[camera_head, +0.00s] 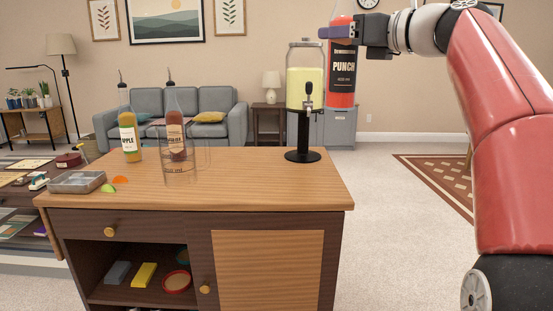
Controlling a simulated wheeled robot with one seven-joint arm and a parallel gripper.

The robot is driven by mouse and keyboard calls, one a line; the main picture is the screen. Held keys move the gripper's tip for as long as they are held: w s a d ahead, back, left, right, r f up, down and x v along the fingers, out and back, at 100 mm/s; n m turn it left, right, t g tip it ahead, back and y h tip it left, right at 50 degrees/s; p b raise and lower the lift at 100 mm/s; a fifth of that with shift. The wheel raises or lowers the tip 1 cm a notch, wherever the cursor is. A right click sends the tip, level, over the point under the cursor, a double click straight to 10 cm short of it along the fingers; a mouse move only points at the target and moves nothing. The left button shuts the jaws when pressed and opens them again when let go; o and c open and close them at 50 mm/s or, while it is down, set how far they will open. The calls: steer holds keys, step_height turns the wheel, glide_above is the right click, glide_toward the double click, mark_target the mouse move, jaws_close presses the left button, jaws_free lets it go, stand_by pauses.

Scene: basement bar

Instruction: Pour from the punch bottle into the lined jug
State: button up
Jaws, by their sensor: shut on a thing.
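The punch bottle (342,88) is clear, with red liquid and a black PUNCH label. My gripper (338,33) is shut on its upper part and holds it upright, raised at the upper right. Part of the bottle's upper end is hidden by my gripper. A clear, empty-looking jug (180,168) with thin lines stands on the wooden counter (250,180), left of and well apart from the bottle. It is see-through, so its rim and details are faint.
A drink dispenser (305,85) with pale yellow liquid on a black stand stands close left of the held bottle. An apple bottle (130,140) and an orange-brown bottle (176,138) stand by the jug. A grey tray (77,182) and fruit wedges lie left. The counter's front middle is clear.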

steer(key=s+d+f+m+t+h, duration=0.1)
steer(key=s+f+h, duration=0.1)
steer(key=f, duration=3.4)
steer(key=s+d+f+m+t+h, duration=0.1)
steer(key=s+d+f+m, duration=0.1)
steer(key=f, duration=3.4)
steer(key=s+a+f+n+g+y, duration=0.4)
steer(key=s+a+f+n+y, duration=0.1)
steer(key=s+a+f, duration=0.35)
steer(key=s+a+n+g+y, duration=0.4)
steer(key=s+a+n+g, duration=0.3)
steer(key=s+a+g, duration=0.4)
steer(key=w+d+r+m+t+h, duration=0.4)
steer(key=w+d+t, duration=0.3)
steer(key=w+d, duration=0.2)
steer(key=w+d+r+m+t+h, duration=0.4)
steer(key=w+d+m+t, duration=0.3)
steer(key=w+d, duration=0.3)
steer(key=shift+w+d+r+m+t+h, duration=0.2)
steer(key=shift+w+r+m+t+h, duration=0.1)
steer(key=shift+t+h, duration=0.35)
steer(key=shift+a+f, duration=0.1)
